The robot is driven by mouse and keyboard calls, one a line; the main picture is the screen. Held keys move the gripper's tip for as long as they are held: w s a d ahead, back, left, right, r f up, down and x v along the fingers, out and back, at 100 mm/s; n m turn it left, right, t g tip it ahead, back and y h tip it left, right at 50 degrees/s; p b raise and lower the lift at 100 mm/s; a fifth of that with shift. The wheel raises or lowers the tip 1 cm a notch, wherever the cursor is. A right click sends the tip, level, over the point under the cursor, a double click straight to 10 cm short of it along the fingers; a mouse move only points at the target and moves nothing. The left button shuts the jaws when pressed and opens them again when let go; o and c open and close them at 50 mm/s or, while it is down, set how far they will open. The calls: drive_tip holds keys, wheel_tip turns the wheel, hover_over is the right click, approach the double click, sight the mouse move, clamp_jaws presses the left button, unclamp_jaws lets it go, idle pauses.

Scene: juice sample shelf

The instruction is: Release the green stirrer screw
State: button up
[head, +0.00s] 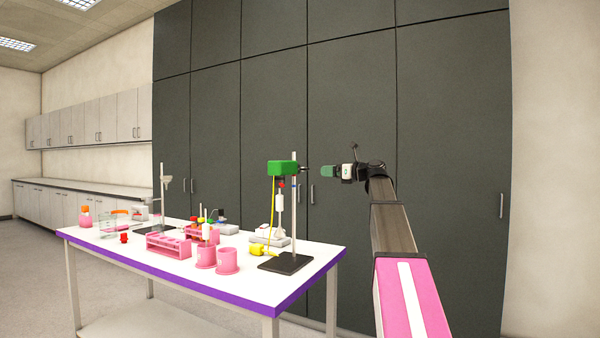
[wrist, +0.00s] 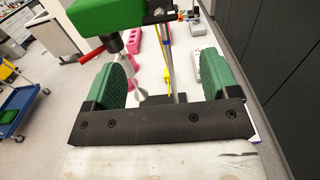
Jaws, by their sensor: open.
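The green stirrer (head: 283,168) is clamped high on a metal stand rod (head: 294,215) that rises from a black base. A small dark piece (head: 304,168), probably its screw, sticks out to the right of the rod. My gripper (head: 329,172) is open and empty, just right of that piece and at about its height. In the wrist view, the green stirrer body (wrist: 106,14) is at the top, with a black clamp part (wrist: 159,12) beside it. My green fingers (wrist: 164,80) are spread apart below, with the rod showing between them. I see no contact with the stirrer.
The white table (head: 200,280) holds pink beakers (head: 227,261), a pink rack (head: 169,246) and a second stand (head: 163,190). A yellow cord (head: 272,215) hangs beside the rod. Dark cabinets (head: 350,110) stand behind. A blue cart (wrist: 17,110) stands at the wrist view's left.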

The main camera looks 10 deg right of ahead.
sight(303, 169)
drive_tip(key=x, duration=1)
drive_tip(key=shift+w+a, duration=0.15)
drive_tip(key=shift+a, duration=0.05)
drive_tip(key=c, duration=0.9)
